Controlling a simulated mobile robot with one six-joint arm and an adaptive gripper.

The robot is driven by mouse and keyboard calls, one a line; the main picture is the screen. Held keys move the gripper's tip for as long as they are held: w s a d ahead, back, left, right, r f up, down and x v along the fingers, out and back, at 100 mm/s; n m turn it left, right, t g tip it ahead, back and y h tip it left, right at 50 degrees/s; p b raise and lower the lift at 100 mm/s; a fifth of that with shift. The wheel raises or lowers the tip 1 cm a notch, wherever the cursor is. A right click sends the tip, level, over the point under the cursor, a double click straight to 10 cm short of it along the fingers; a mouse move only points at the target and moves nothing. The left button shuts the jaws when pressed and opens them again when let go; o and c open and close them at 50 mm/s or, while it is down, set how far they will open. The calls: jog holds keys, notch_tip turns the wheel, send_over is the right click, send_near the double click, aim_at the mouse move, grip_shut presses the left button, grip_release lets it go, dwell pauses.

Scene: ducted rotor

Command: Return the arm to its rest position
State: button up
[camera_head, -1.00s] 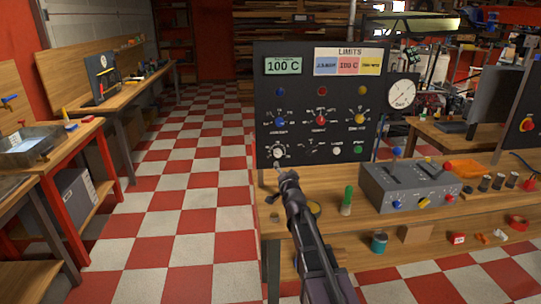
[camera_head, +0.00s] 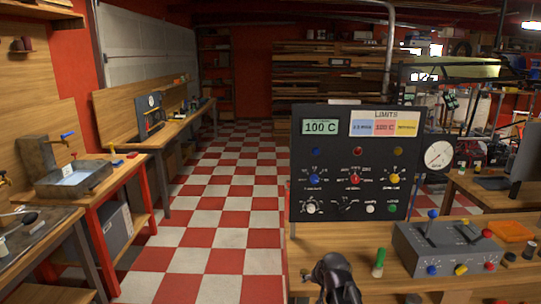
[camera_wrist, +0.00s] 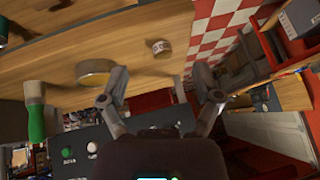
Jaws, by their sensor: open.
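My gripper (camera_wrist: 160,78) is open in the wrist view, its two fingers spread apart with nothing between them. In the head view the dark end of my arm (camera_head: 337,278) shows at the bottom edge, in front of the black control panel (camera_head: 345,222) and over the near side of the wooden bench. The rest of my arm is out of the picture there. The wrist view also shows part of the panel, with a green button (camera_wrist: 68,154) and a white button (camera_wrist: 92,147).
A green-handled item (camera_head: 379,262) and a grey lever box (camera_head: 440,250) stand on the bench to the right of my arm. A round brass-coloured piece (camera_wrist: 95,72) and a small labelled cylinder (camera_wrist: 161,48) lie near my fingers. The checkered floor (camera_head: 215,225) is clear on the left.

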jog(key=s+d+g+h+p, duration=0.1)
jog(key=s+g, duration=0.2)
jog(key=s, duration=0.4)
jog(key=s+d+r+n+g+p, duration=0.1)
jog(key=s+d+g+p, duration=0.1)
jog(key=s, duration=0.5)
jog(key=shift+s+g+h, duration=0.4)
jog(key=shift+g, duration=0.2)
jog(key=shift+w, duration=0.15)
dwell(1.4)
jog(key=w+a+n+t+y+b, duration=0.1)
jog(key=w+a+t+y+b, duration=0.3)
jog(key=w, duration=0.6)
jog(key=w+a+n+t+b, duration=0.15)
jog(key=w+t, duration=0.35)
jog(key=w, duration=0.5)
jog(key=w+d+r+m+t+h+b, duration=0.4)
jog(key=w+d+r+m+t+b, duration=0.1)
jog(key=w+t, duration=0.4)
jog(key=shift+w+d+r+m+b, duration=0.2)
jog(key=shift+w+r+m+b, duration=0.3)
jog(key=shift+w+r, duration=0.55)
